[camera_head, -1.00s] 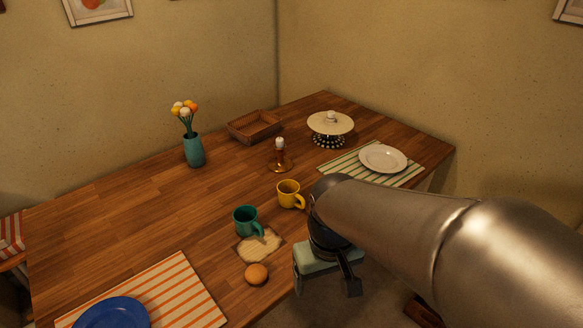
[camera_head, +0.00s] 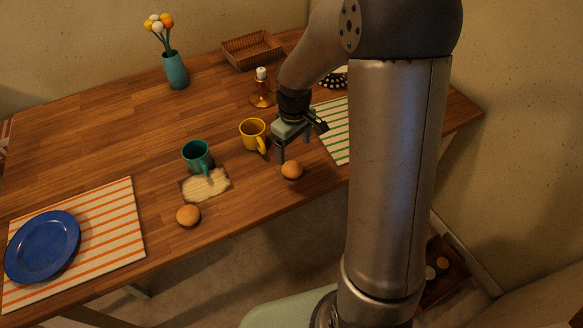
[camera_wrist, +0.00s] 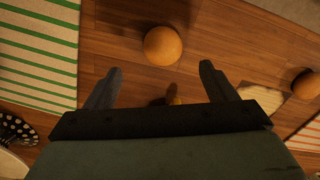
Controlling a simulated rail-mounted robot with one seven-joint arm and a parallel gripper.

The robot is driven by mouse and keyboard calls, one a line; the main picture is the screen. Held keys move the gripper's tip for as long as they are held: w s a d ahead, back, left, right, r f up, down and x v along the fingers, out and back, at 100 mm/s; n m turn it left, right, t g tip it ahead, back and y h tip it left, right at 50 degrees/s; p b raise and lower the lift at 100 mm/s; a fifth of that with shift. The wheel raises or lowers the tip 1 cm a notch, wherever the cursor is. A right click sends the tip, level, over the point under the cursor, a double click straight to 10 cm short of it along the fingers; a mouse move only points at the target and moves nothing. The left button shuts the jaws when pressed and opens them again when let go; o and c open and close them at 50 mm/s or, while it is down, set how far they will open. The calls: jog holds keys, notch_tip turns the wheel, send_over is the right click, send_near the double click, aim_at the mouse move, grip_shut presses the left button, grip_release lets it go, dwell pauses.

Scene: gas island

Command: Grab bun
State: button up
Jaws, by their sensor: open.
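A round golden-brown bun (camera_head: 292,170) lies on the wooden table near its front edge, just in front of my gripper (camera_head: 300,142). A second bun (camera_head: 188,215) lies further left, by the orange-striped mat. In the wrist view the nearer bun (camera_wrist: 163,46) is beyond the fingertips and roughly centred between them; my gripper (camera_wrist: 160,76) is open and empty. The other bun (camera_wrist: 306,85) is at the right edge of that view. I cannot tell the exact gap between the fingers and the nearer bun.
A yellow mug (camera_head: 253,134) stands close left of my gripper, with a teal mug (camera_head: 197,156) and a cutting board (camera_head: 205,186) further left. A green-striped mat (camera_head: 332,130) is to the right. A blue plate (camera_head: 42,246) lies far left.

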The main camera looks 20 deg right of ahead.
aim_at(292, 165)
jog(key=f, duration=0.8)
jog(key=shift+s+a+f+p, duration=0.1)
jog(key=shift+a+f+p, duration=0.1)
jog(key=shift+p, duration=0.15)
jog(key=shift+r, duration=0.1)
jog(key=c, duration=1.1)
